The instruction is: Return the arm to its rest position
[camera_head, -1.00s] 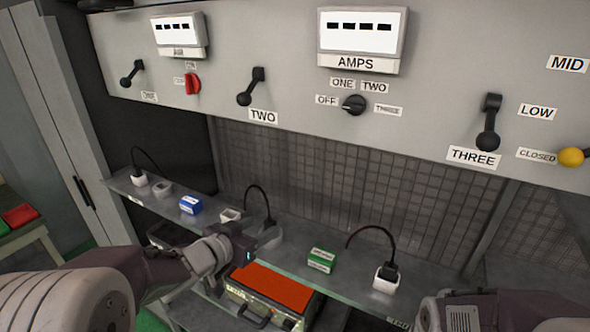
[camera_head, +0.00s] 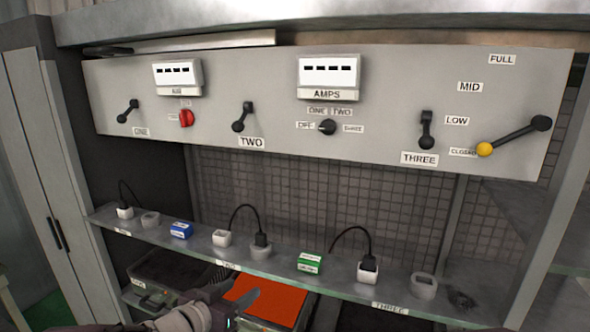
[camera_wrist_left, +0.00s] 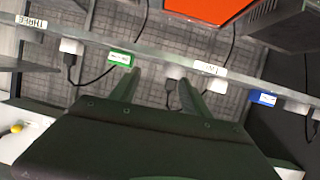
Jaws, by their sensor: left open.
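My left gripper (camera_head: 236,304) shows at the bottom of the head view, below the shelf and in front of the orange-topped box. In the left wrist view its two fingers (camera_wrist_left: 158,88) stand apart with nothing between them. Most of my left arm is outside the head view. My right gripper is not in view.
A shelf (camera_head: 190,243) carries white plugs with black cables, grey sockets, a blue box (camera_head: 181,230) and a green box (camera_head: 310,264). The orange-topped box (camera_head: 268,302) stands below it. A grey panel (camera_head: 290,115) with levers, two meters and a yellow-knobbed lever (camera_head: 515,135) hangs above.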

